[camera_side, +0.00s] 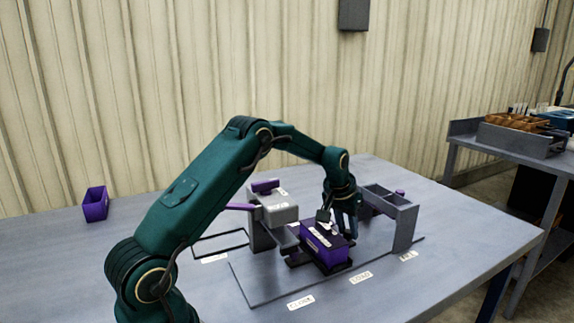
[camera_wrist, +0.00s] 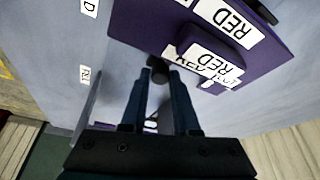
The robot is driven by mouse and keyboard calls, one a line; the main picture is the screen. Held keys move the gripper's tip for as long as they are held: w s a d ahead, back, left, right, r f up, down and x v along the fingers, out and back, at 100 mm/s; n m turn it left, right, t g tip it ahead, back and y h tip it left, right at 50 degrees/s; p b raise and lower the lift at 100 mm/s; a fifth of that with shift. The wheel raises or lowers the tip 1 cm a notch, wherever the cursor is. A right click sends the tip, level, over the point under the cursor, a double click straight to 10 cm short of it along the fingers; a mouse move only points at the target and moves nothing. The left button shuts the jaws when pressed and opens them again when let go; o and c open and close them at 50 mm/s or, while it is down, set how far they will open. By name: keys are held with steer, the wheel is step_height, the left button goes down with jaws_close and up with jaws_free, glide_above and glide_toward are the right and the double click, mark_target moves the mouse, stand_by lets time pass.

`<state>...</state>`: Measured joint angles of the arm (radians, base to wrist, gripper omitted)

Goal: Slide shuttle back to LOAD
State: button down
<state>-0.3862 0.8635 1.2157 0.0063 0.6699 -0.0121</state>
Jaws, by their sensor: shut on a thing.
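The shuttle (camera_side: 326,262) is a dark carriage on a grey base plate, with a purple box (camera_side: 322,243) on it. The box carries white labels; in the wrist view the purple part (camera_wrist: 150,25) shows labels reading RED. My gripper (camera_side: 350,232) points down at the right rear side of the box. In the wrist view my gripper (camera_wrist: 158,74) has its fingers close together on a small dark round knob (camera_wrist: 157,66) beside the purple part. How the knob joins the shuttle is hidden. The LOAD label (camera_side: 360,277) lies on the plate's front edge, right of the box.
A grey stand with a purple top (camera_side: 272,207) rises left of the shuttle. A grey two-cell frame (camera_side: 402,228) stands at the right. A CLOSE label (camera_side: 301,303) lies front left. A purple bin (camera_side: 95,204) sits far left. The table's front right is clear.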

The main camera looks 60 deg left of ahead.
mark_target(357, 242)
steer(key=shift+w+a, duration=0.1)
steer(key=shift+w, duration=0.05)
steer(key=shift+w, duration=1.75)
steer(key=c, duration=0.6)
jaws_free()
steer(key=shift+c, duration=0.2)
steer(key=shift+r, duration=0.1)
steer(key=shift+v, duration=2.5)
